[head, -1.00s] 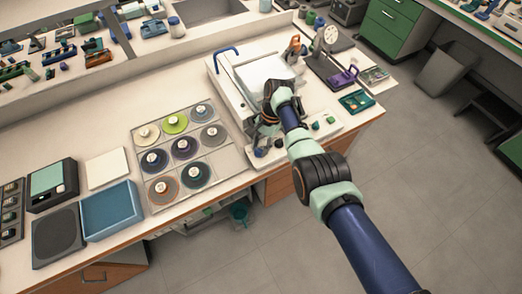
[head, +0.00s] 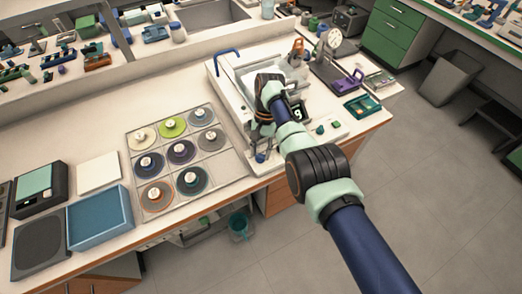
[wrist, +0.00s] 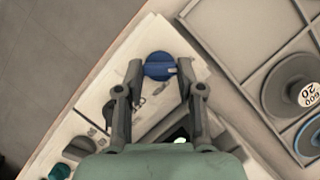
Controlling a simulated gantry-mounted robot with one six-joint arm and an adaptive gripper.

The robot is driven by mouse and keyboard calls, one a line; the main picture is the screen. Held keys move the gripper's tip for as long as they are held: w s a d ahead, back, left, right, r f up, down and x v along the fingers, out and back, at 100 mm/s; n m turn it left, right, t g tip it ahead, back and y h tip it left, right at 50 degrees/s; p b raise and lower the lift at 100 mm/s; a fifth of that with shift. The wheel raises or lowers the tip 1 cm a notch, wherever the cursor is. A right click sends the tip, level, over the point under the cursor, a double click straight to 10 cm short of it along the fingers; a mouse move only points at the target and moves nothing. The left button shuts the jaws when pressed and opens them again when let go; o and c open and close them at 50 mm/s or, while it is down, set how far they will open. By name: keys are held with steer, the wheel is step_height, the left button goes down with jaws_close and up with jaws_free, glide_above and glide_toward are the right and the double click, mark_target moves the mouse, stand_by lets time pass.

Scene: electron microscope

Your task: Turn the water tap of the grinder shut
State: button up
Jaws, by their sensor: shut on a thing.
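The white grinder (head: 226,98) stands at the front edge of the bench. Its water tap is a blue round knob (wrist: 158,66) with a pale mark on its right side; in the head view it shows low beside the gripper (head: 260,157). My gripper (wrist: 160,68) reaches down over the grinder's front, with one finger on each side of the blue knob, shut on it.
A tray of discs (head: 214,151) lies left of the grinder, close to my gripper. A purple-handled device (head: 345,82) stands to the right. The floor in front is clear.

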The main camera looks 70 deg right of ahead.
steer(key=o, duration=1.1)
steer(key=shift+o, duration=0.2)
